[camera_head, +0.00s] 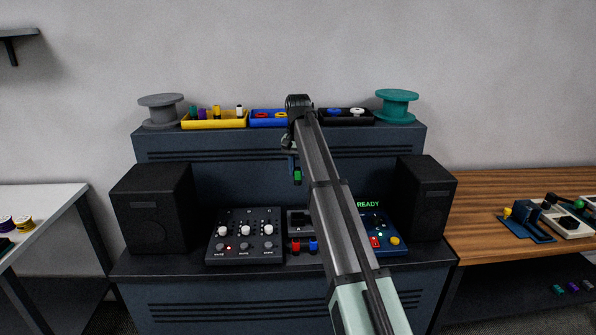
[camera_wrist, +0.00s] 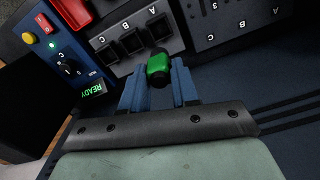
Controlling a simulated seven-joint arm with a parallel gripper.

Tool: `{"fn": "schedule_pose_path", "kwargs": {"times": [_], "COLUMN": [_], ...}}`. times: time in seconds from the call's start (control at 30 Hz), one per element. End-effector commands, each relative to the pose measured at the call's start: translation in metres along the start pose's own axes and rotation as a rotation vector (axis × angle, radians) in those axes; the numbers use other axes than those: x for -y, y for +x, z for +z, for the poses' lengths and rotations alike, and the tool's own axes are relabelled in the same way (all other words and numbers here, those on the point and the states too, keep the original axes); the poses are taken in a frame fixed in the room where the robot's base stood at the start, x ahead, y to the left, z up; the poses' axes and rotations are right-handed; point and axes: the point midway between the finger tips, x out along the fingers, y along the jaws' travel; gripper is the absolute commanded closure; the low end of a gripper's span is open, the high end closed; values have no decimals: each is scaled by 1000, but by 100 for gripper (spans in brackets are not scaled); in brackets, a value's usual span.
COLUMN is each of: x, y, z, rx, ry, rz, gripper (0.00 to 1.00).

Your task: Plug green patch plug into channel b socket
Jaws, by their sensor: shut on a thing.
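My gripper (camera_wrist: 158,85) is shut on the green patch plug (camera_wrist: 159,68), which sits between its two blue fingers in the wrist view. In the head view the plug (camera_head: 297,176) hangs below the wrist, above the console desk. The socket panel shows upside down in the wrist view, with three dark square sockets. The channel B socket (camera_wrist: 132,43) is the middle one, between the C socket (camera_wrist: 107,57) and the A socket (camera_wrist: 158,28). The plug appears apart from the sockets. In the head view my arm covers much of the panel (camera_head: 299,220).
A mixer with knobs (camera_head: 245,236) stands left of the panel, and a blue unit with a READY display (camera_head: 378,230) right of it. Black speakers (camera_head: 152,208) (camera_head: 427,197) flank the desk. Trays (camera_head: 214,124) line the upper shelf.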

Motion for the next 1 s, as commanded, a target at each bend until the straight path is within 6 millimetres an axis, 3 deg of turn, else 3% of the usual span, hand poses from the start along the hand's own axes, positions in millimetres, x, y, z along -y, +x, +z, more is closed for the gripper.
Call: {"fn": "schedule_pose_path", "kwargs": {"times": [0.27,0.7,1.0], "x": [-6,-65,-68], "y": [6,68,81], "z": [-1,-16,-18], "rx": [1,1,0], "ry": [1,0,-1], "rz": [0,0,0], "gripper": [100,100,100]}}
